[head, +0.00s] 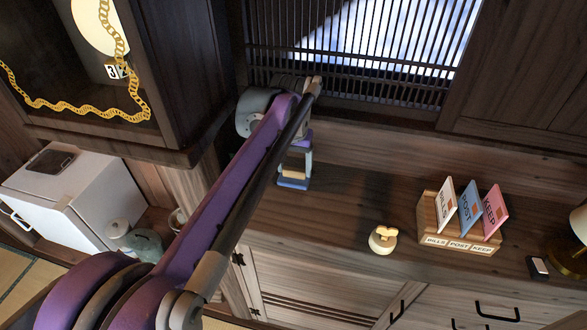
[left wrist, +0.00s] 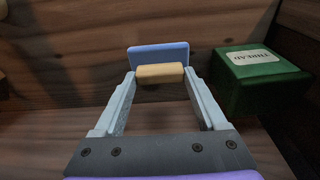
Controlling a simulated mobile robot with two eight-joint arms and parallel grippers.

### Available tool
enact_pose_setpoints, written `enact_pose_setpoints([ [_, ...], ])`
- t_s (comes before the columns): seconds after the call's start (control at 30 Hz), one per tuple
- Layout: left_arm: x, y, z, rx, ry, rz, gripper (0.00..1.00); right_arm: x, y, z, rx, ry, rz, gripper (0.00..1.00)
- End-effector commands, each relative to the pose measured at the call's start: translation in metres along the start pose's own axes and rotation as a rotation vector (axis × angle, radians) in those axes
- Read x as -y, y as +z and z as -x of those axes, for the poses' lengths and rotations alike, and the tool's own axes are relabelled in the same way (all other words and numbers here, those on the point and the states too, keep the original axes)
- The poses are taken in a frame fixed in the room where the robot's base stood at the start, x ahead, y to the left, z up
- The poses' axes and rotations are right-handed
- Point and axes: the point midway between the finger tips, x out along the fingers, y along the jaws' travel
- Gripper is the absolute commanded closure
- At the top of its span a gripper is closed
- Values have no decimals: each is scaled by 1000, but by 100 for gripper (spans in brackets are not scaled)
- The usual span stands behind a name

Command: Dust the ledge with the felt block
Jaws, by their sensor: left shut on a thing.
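The felt block is a flat blue pad (head: 292,184) with a tan wooden handle (head: 293,174). In the head view it is at the end of my left arm, over the left part of the wooden ledge (head: 340,215). My left gripper (head: 295,166) is shut on the handle. In the left wrist view the two pale fingers grip the handle (left wrist: 160,74) at its ends, with the blue pad (left wrist: 158,57) just beyond. I cannot tell whether the pad touches the ledge. My right gripper is not in view.
A green box labelled THREAD (left wrist: 258,80) stands right of the block in the wrist view. A dark cabinet (head: 195,100) overhangs at the left.

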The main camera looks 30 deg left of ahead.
Motion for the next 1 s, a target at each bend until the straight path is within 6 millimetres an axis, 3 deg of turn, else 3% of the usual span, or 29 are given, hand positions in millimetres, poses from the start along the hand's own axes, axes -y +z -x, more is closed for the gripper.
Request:
enact_pose_setpoints([
  [0.5,-2,-13,45,0,0,-3,78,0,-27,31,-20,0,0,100],
  [1.0,-2,-13,45,1,0,-3,78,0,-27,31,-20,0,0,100],
])
